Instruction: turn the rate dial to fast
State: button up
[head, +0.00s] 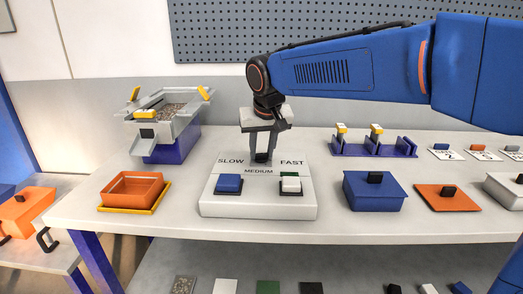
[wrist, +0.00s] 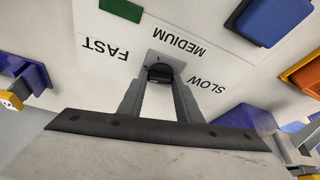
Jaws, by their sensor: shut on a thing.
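A white control box (head: 258,207) stands on the bench, with the printed words SLOW, MEDIUM and FAST on its top. The dark rate dial (wrist: 160,73) sits among these words; in the head view it is mostly hidden between the fingers. My gripper (head: 263,156) reaches down from above and is shut on the dial, one finger on each side. It also shows in the wrist view (wrist: 160,85), where SLOW lies to the right of the dial and FAST to the left. I cannot tell which word the dial points at.
A blue button (head: 228,184) and a white rocker or button (head: 291,184) are on the box front, with a green patch (wrist: 121,9) near FAST. An orange tray (head: 132,188) and hopper machine (head: 165,120) stand left; a blue lidded box (head: 374,193) and blue rack (head: 372,149) stand right.

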jog(key=n+y, duration=0.1)
jog(key=n, duration=0.3)
jog(key=shift+w+d+y, duration=0.15)
jog(key=shift+d+y, duration=0.05)
jog(key=shift+y, duration=0.2)
jog(key=n, duration=0.2)
jog(key=n+g+y, duration=0.1)
jog(key=n, duration=0.1)
jog(key=shift+n+g, duration=0.3)
jog(key=o, duration=1)
jog(key=shift+o, duration=0.2)
jog(key=v, duration=1.7)
jog(key=shift+w+d+r, duration=0.15)
jog(key=shift+w+r, duration=0.05)
jog(key=shift+r, duration=0.05)
